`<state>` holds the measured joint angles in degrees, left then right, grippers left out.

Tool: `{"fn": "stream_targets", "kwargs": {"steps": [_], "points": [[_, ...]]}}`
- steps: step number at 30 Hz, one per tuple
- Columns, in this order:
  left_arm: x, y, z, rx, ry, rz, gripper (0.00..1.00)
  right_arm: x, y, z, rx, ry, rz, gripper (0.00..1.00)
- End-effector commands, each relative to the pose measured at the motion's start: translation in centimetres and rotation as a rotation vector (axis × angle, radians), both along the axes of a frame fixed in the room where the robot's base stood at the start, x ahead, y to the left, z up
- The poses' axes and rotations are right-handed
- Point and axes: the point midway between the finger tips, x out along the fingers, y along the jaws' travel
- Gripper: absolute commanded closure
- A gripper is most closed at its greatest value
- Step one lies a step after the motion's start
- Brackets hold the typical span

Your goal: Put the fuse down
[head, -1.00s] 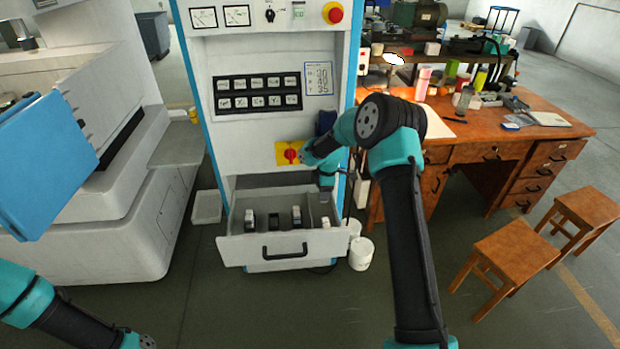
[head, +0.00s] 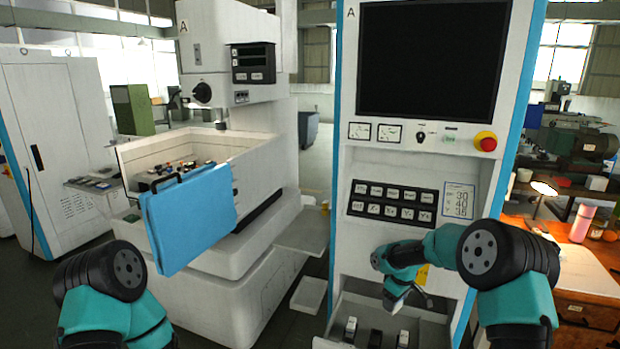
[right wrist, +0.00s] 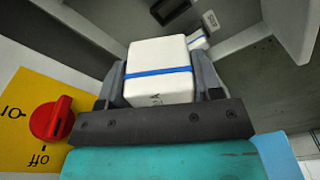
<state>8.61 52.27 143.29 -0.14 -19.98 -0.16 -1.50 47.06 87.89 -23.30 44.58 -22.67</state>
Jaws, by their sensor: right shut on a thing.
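The fuse (right wrist: 158,68) is a white block with a blue stripe and a small dark marking. It sits between the two fingers of my right gripper (right wrist: 160,88), which is shut on it in the right wrist view. In the head view my right gripper (head: 394,300) is in front of the control cabinet, above the open drawer (head: 440,325); the fuse cannot be made out there. Whether the fuse touches anything beneath is hidden. My left arm shows at the lower left of the head view, but its gripper is out of view.
In the wrist view a red rotary switch (right wrist: 50,119) on a yellow plate is close at the left. A small white piece with a blue stripe (right wrist: 197,40) lies beyond the fuse. Upright items (head: 350,328) stand in the drawer. A blue panel (head: 190,218) is at left.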

Motion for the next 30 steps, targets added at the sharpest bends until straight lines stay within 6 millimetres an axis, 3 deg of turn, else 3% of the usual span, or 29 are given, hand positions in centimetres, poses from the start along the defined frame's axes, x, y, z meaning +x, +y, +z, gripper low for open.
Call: {"fn": "stream_targets", "kwargs": {"steps": [6,21,25,30], "points": [[0.0,0.0,0.0,0.0,0.0,0.0,0.58,0.4,5.6,2.7,-0.007,-0.002,-0.178,0.66],[0.0,0.0,0.0,0.0,0.0,0.0,0.58,-0.6,17.3,8.4,-0.008,-0.029,-0.6,0.66],[0.0,0.0,0.0,0.0,0.0,0.0,0.58,-1.0,19.0,9.2,-0.005,-0.035,-0.669,0.66],[0.0,0.0,0.0,0.0,0.0,0.0,0.58,-1.2,19.8,9.6,-0.003,-0.039,-0.704,0.66]]}}
